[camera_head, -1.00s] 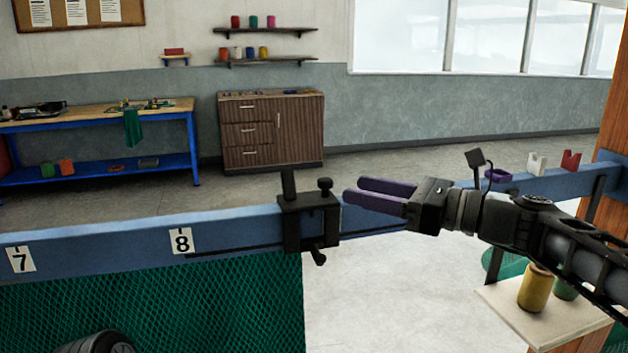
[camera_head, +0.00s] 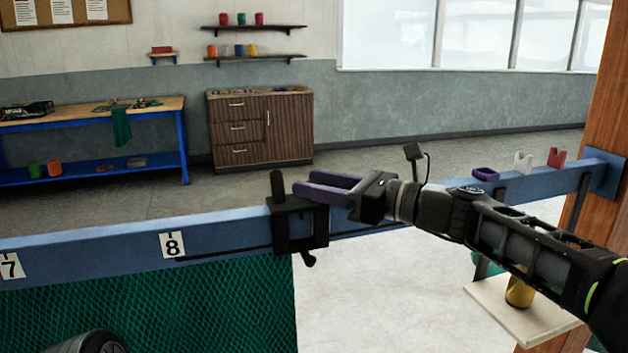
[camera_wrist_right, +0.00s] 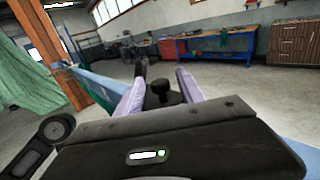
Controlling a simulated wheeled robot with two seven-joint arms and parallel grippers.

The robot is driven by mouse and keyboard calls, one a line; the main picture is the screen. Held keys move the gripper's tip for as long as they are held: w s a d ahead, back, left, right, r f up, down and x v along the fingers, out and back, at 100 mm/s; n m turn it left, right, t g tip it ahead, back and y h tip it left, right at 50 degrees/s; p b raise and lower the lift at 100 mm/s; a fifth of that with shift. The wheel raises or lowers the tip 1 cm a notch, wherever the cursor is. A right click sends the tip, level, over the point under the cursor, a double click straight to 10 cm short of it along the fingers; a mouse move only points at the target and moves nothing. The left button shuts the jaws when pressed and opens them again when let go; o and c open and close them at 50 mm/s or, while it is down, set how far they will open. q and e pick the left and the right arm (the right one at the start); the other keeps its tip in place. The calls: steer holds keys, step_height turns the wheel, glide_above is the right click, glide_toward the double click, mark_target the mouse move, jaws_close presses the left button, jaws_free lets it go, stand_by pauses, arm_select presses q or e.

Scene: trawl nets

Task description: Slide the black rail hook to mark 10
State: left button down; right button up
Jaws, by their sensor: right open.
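The black rail hook (camera_head: 302,232) sits on the blue rail (camera_head: 225,236), to the right of the mark 8 plate (camera_head: 172,245). Its upright peg (camera_head: 277,187) stands at its left end. No mark 10 plate shows. My right gripper (camera_head: 305,184), with purple fingers, is at the hook's top, just right of the peg. In the head view the fingers hide the knob. My left gripper is not in view.
The mark 7 plate (camera_head: 10,266) is further left. Green netting (camera_head: 190,310) hangs below the rail. Purple (camera_head: 485,174), white (camera_head: 523,162) and red (camera_head: 556,157) pieces sit on the rail at right, near a wooden post (camera_head: 606,105). A small board (camera_head: 530,318) stands below my right arm.

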steer(key=shift+w+a, duration=0.15)
steer(key=shift+a, duration=0.2)
steer(key=shift+c, duration=0.6)
jaws_close()
stand_by(0.6)
